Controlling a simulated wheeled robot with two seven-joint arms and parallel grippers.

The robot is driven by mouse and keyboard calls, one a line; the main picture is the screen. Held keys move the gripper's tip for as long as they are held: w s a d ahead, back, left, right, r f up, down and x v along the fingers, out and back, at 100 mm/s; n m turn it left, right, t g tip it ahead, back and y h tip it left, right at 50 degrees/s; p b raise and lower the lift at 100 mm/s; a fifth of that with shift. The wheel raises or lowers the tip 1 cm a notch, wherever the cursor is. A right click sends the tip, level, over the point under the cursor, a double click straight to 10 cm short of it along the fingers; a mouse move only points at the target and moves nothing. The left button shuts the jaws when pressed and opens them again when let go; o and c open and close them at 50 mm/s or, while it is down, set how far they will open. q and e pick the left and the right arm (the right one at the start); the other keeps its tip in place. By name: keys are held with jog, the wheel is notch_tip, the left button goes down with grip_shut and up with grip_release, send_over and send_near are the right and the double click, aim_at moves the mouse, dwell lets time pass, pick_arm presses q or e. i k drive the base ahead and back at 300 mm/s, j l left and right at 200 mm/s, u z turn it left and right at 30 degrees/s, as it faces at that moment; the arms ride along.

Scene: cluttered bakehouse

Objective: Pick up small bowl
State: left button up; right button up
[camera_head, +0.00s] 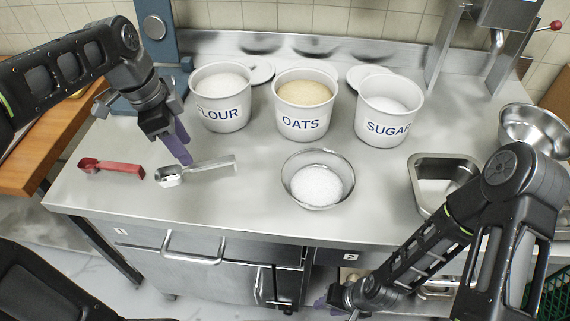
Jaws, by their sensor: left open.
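A small metal bowl (318,158) holding white powder or grains stands upright near the front middle of the steel counter. My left gripper (182,152) has purple fingers and points down over the left part of the counter. It is open, well to the left of the bowl and just above a metal scoop (205,168); whether it touches the scoop is unclear. My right gripper (330,303) hangs low in front of the counter's front edge, below the bowl. Only a bit of its purple fingers shows, so its jaws cannot be judged.
Tubs marked FLOUR (221,115), OATS (303,123) and SUGAR (385,128) line the back. A red scoop (112,168) lies at left. A steel pan (428,188) and a larger metal bowl (520,125) are at right.

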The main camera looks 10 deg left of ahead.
aim_at(317, 179)
jog(key=k+l+z, duration=0.1)
jog(key=k+z, duration=0.15)
jog(key=z, duration=0.15)
jog(key=k+l+z, duration=0.15)
jog(key=z, duration=0.25)
jog(key=k+l+z, duration=0.25)
jog(key=z, duration=0.15)
